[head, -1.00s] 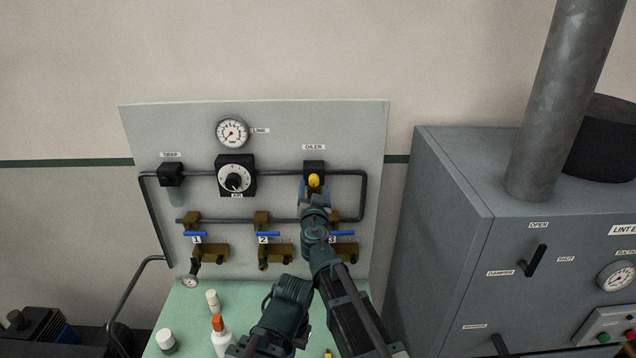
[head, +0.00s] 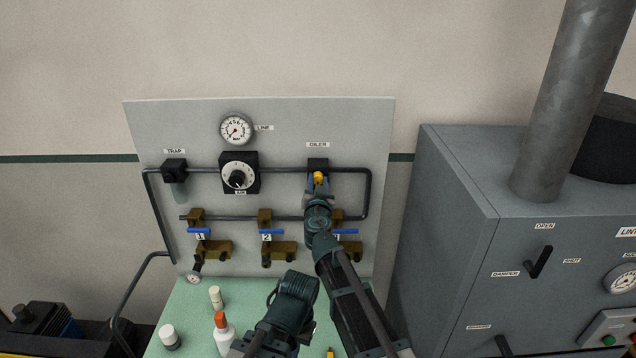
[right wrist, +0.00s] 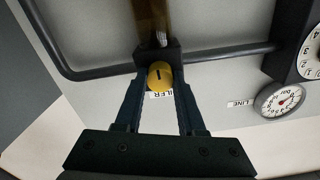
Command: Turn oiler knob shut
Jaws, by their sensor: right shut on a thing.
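The yellow oiler knob (head: 318,177) sits on the front of the black oiler block (head: 317,163), under the OILER label, at the upper right of the grey panel. My right gripper (head: 318,186) is shut on the knob. In the right wrist view the knob (right wrist: 160,75) shows between the two fingertips, with a short dark mark on its face. The fingers hide part of its sides, and the OILER label (right wrist: 160,95) is partly covered.
The panel (head: 300,118) also holds the AIR dial (head: 238,177), the LINE gauge (head: 235,129), the trap (head: 174,170) and pipes. Below are blue-handled valves (head: 271,232), the right one partly behind my arm. Bottles (head: 222,335) stand on the green bench. A grey cabinet (head: 455,230) is at right.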

